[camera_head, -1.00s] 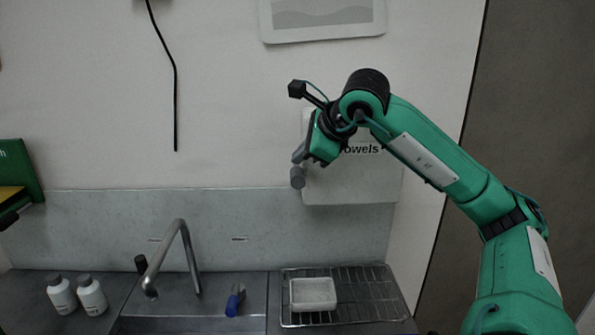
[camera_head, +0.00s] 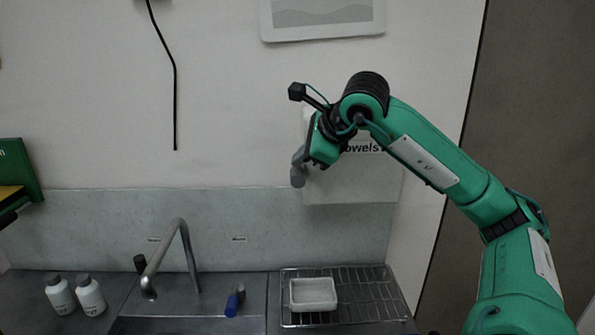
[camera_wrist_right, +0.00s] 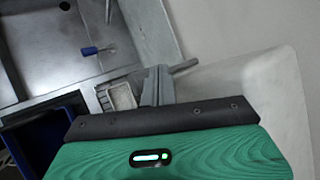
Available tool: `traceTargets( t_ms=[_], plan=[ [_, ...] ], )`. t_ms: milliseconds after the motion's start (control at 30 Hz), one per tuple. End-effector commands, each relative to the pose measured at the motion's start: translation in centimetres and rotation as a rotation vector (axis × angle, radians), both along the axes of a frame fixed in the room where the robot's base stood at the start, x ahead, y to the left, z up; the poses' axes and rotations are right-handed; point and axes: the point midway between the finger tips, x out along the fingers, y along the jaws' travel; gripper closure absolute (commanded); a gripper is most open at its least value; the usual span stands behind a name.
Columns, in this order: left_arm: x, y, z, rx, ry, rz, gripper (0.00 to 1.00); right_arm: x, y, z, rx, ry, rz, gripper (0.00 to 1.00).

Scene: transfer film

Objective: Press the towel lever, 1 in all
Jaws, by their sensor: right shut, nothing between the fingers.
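The white towel dispenser (camera_head: 350,185) hangs on the wall, its lettering partly hidden by my right arm. Its grey lever (camera_head: 298,180) shows as a short round end at the dispenser's lower left. In the right wrist view the lever is a thin grey rod (camera_wrist_right: 187,66). My right gripper (camera_head: 299,156) is shut and empty, its fingertips just above the lever in the head view and overlapping it. In the right wrist view the shut fingers (camera_wrist_right: 158,86) lie right beside the rod; I cannot tell whether they touch. My left gripper is not in view.
Below are a sink with a curved tap (camera_head: 178,250), a blue-handled item (camera_head: 233,302), two white bottles (camera_head: 90,296) and a wire rack (camera_head: 365,290) holding a white tray (camera_head: 313,308). A black cable (camera_head: 175,100) hangs on the wall.

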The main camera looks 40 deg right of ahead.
Motion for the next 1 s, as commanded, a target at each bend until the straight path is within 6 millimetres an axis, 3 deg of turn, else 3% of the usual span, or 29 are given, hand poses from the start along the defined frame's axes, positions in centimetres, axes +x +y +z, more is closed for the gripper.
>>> traceTargets(
  t_ms=[1000],
  plan=[
    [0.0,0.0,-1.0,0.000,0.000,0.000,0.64,0.0,0.0,-1.1,0.000,0.000,0.000,1.00]
  ],
)
